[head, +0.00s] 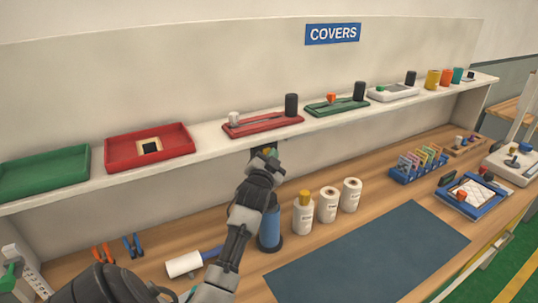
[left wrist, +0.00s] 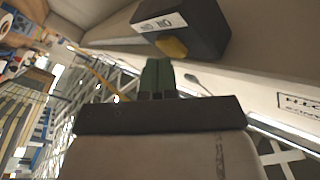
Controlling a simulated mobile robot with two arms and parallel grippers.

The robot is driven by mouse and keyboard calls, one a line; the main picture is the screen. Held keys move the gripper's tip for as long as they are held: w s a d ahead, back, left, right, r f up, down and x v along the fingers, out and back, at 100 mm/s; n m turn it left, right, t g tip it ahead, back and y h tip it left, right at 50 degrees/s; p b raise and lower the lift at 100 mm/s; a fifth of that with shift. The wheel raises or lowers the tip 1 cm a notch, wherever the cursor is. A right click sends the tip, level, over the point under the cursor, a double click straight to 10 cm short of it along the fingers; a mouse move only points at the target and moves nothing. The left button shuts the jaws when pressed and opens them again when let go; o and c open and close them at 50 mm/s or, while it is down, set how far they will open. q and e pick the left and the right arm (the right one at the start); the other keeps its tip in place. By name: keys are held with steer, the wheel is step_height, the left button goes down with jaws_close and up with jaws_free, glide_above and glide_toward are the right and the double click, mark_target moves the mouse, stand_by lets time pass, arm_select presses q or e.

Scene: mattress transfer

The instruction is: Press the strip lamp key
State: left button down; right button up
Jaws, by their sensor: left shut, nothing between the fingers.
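A dark switch box (left wrist: 205,25) hangs under the shelf in the left wrist view, with a white label (left wrist: 160,23) that shows upside down. A yellow key (left wrist: 172,47) sticks out from the box. My left gripper (left wrist: 157,66) is shut and empty, its fingertips just below the yellow key in the picture. I cannot tell whether they touch it. In the head view my left gripper (head: 266,163) is raised under the shelf edge and mostly hides the box (head: 256,152). My right gripper is not in view.
The shelf (head: 210,143) above carries a green tray (head: 45,171), a red tray (head: 150,145) and several fixtures.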

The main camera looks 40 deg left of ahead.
arm_select(q)
steer(key=shift+s+d, duration=0.2)
steer(key=shift+d, duration=0.35)
steer(key=s+d+p, duration=0.1)
steer(key=d, duration=0.5)
steer(key=shift+s+p, duration=0.3)
steer(key=shift+p, duration=0.1)
steer(key=shift+f, duration=0.1)
